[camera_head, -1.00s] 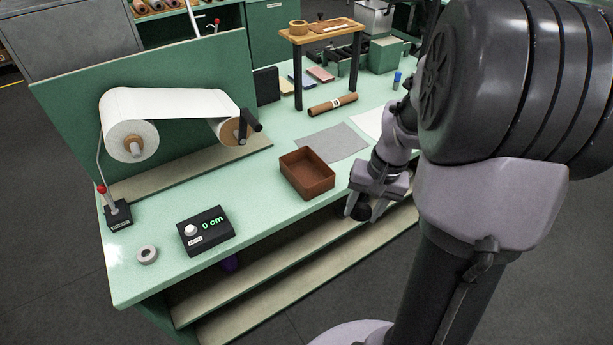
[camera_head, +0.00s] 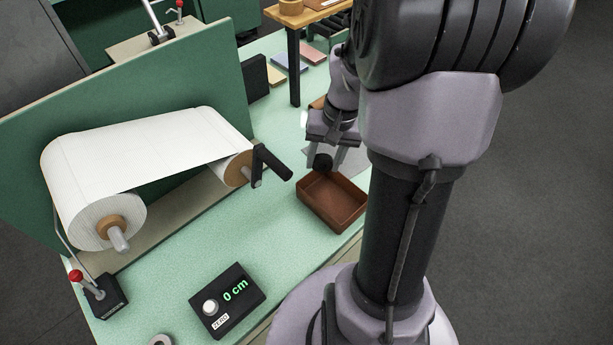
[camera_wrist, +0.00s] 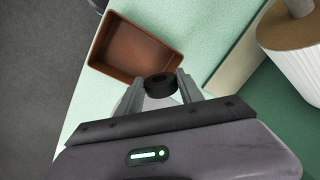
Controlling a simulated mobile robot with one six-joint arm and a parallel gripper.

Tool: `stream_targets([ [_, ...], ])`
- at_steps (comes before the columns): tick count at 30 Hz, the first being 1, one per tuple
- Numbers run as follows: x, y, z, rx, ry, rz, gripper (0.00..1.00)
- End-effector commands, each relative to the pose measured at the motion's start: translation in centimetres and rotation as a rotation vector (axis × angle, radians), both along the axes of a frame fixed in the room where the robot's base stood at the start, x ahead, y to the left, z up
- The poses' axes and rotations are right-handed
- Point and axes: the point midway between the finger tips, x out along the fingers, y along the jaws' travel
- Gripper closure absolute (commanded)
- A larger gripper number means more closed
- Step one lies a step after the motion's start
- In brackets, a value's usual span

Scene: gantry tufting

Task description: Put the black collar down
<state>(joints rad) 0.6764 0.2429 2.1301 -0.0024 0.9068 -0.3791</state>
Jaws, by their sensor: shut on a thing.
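The black collar (camera_wrist: 160,85) is a short dark ring held between the two fingertips of my gripper (camera_wrist: 161,88) in the wrist view. In the head view my gripper (camera_head: 321,158) is shut on the collar (camera_head: 322,162), which shows as a dark round shape at its tip. The gripper is above the bench, by the far edge of the brown tray. In the wrist view the collar appears just beside the tray's near wall. Its height above the bench is hard to tell.
The brown tray (camera_head: 334,226) is empty; it also shows in the wrist view (camera_wrist: 105,62). A white roll (camera_head: 95,222) with a black crank (camera_head: 271,163) stands to the left. A counter box (camera_head: 227,300) reads 0 cm. Green bench (camera_head: 262,228) between them is clear.

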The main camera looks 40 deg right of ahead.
Motion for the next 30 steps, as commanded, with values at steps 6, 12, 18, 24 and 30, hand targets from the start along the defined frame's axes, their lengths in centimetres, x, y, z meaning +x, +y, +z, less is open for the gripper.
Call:
stream_targets([
  [6, -0.1, 0.0, -4.4, 0.002, 0.002, -0.001, 0.97],
  [12, -0.1, 0.0, -7.4, 0.001, 0.002, 0.0, 0.97],
  [18, -0.1, 0.0, -10.3, 0.0, 0.0, -0.001, 0.97],
  [24, -0.1, 0.0, -10.1, -0.001, -0.001, -0.001, 0.97],
  [30, -0.1, 0.0, -10.3, 0.0, 0.0, -0.001, 0.35],
])
